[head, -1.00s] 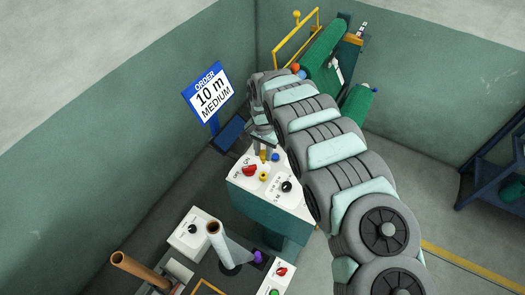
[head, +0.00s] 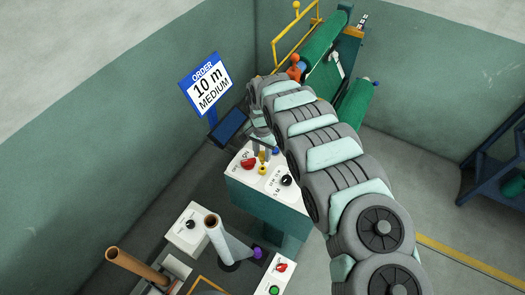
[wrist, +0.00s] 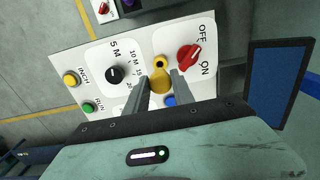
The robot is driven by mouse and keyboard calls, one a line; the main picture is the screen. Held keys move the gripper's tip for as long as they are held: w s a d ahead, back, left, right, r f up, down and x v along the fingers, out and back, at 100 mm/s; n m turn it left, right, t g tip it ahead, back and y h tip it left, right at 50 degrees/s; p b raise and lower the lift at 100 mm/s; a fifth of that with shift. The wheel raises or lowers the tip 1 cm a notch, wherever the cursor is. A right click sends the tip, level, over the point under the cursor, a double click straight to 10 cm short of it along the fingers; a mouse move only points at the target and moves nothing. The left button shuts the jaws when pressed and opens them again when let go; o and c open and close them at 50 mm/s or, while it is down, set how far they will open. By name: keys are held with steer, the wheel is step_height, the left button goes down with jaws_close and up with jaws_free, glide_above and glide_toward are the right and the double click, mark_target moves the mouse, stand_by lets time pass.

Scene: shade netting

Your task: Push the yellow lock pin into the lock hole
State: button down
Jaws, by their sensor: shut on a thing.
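My gripper (wrist: 161,84) is shut on the yellow lock pin (wrist: 160,79), which shows between its two grey fingers in the wrist view. A yellow collar with a dark centre, the lock hole (wrist: 159,61), lies on the white panel just beyond the pin. In the head view my gripper (head: 261,148) is above the panel, with the pin (head: 262,156) at its tips and the lock hole (head: 263,170) a little below it in the picture. I cannot tell whether the pin touches the collar.
On the panel (wrist: 75,55), a red ON/OFF switch (wrist: 189,57) sits right of the lock hole and a black dial (wrist: 114,74) left. A blue button (wrist: 170,100) is close beside the fingers. A dark screen (wrist: 277,83) stands at the right.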

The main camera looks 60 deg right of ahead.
mark_target(262, 161)
steer(key=shift+f+b, duration=0.35)
steer(key=shift+f, duration=0.6)
steer(key=shift+f+b, duration=0.95)
steer(key=shift+f, duration=0.45)
stand_by(0.9)
steer(key=shift+f, duration=0.25)
steer(key=c, duration=1)
jaws_free()
steer(key=shift+r, duration=0.1)
step_height(262, 161, up, 10)
steer(key=shift+f+p, duration=0.1)
steer(key=shift+p, duration=0.55)
steer(key=shift+r+p, duration=0.5)
steer(key=shift+p, duration=0.05)
